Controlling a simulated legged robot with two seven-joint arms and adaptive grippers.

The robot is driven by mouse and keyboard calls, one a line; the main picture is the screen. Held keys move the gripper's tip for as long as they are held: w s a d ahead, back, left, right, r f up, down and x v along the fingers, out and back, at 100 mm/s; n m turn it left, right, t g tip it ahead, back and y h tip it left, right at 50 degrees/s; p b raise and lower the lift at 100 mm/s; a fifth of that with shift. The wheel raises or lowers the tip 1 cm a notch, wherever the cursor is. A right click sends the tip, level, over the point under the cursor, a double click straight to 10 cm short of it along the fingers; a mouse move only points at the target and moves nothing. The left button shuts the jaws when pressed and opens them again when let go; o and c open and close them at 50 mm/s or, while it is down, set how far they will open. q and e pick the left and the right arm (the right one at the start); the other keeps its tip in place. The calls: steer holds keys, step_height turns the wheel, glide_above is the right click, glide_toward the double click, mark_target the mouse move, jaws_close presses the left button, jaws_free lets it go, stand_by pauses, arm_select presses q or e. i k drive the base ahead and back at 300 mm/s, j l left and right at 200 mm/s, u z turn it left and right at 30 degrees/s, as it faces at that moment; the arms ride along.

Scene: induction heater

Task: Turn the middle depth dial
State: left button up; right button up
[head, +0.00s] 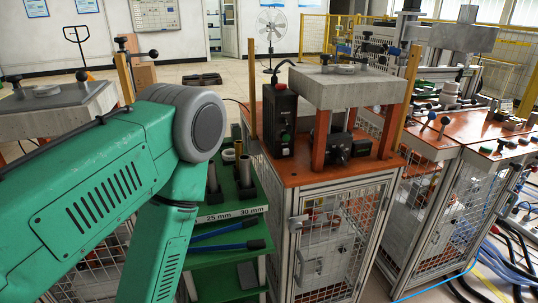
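A workstation with an orange top (297,176) stands at the centre right. On it, a grey block (345,88) rests on orange posts, with a dark mechanism (341,148) beneath it. A black control box (279,122) with small buttons stands at its left. I cannot make out which part is the middle depth dial at this size. My green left arm fills the left foreground and bends downward at a grey joint. Its gripper is outside the picture. My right arm and gripper do not show.
A green shelf cart (222,207) marked "25 mm" and "30 mm" holds upright tubes and blue-handled tools (226,247) beside the workstation's left side. Another orange-topped station (480,130) stands at right, with cables on the floor. Open floor lies behind, near a fan (270,28).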

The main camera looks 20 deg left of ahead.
mark_target(338, 156)
steer(key=i+l+u, duration=0.15)
steer(key=u, duration=0.35)
steer(key=l+u, duration=0.35)
steer(key=u, duration=0.15)
steer(key=l+u, duration=0.3)
steer(key=u, duration=0.2)
steer(key=l+u, duration=0.35)
steer(key=u, duration=0.15)
